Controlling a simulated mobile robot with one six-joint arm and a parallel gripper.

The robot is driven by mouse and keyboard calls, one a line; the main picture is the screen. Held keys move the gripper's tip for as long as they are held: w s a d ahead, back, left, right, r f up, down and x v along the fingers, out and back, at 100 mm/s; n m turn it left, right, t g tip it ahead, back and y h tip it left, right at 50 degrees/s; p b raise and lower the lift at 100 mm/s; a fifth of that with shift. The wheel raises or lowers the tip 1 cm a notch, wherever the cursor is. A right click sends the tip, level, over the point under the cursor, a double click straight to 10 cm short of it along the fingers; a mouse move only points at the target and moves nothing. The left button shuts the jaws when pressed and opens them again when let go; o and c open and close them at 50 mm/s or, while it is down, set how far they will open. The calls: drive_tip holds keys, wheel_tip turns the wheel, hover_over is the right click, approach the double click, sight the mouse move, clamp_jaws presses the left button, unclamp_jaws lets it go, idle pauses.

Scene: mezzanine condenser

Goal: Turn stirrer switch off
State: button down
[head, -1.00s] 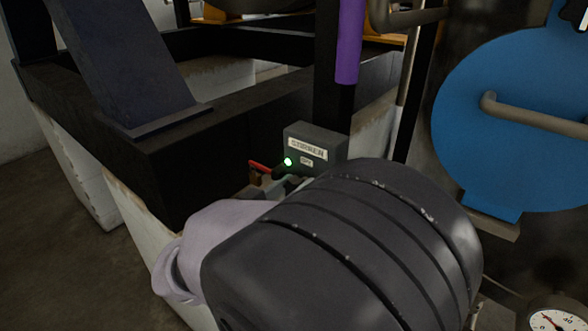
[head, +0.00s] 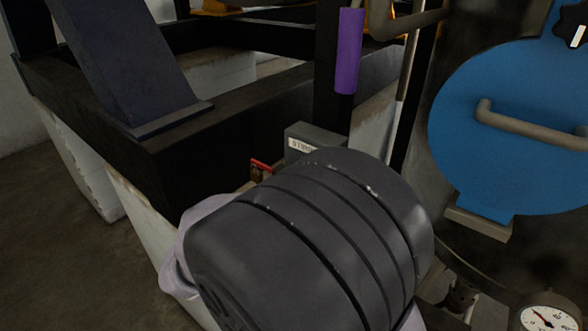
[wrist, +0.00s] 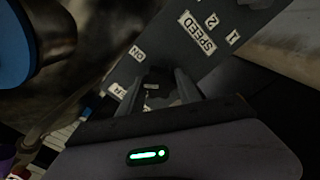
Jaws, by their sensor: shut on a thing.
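The grey stirrer box (head: 312,135) stands at the foot of the dark post in the head view; its label is partly covered by my arm. In the wrist view a dark switch knob (wrist: 158,88) sits between the fingers of my gripper (wrist: 162,86), which is shut on it. An ON label (wrist: 137,52) and a label ending in ER (wrist: 117,90) show beside it. The knob's exact turn angle is hard to tell. In the head view my arm hides my gripper, the switch and the box's lamp.
A SPEED label (wrist: 197,32) with marks 1 and 2 lies on the grey panel beyond the knob. A red handle (head: 261,165) is left of the box. A blue round cover (head: 510,120) with a bar handle and a dial gauge (head: 545,318) are at right.

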drive_tip(key=n+p, duration=0.3)
drive_tip(key=n, duration=0.1)
drive_tip(key=shift+r+n, duration=0.1)
drive_tip(key=shift+n, duration=0.2)
drive_tip(key=shift+f+n+p, duration=0.15)
drive_tip(key=shift+n+p, duration=0.85)
drive_tip(key=shift+n, duration=0.25)
drive_tip(key=shift+f+n+p, duration=0.1)
drive_tip(key=shift+n+p, duration=0.9)
drive_tip(key=shift+n, duration=0.25)
drive_tip(key=c, duration=0.8)
unclamp_jaws()
drive_tip(key=shift+c, duration=0.2)
drive_tip(key=shift+a, duration=0.1)
drive_tip(key=p+v, duration=0.3)
drive_tip(key=v, duration=1.4)
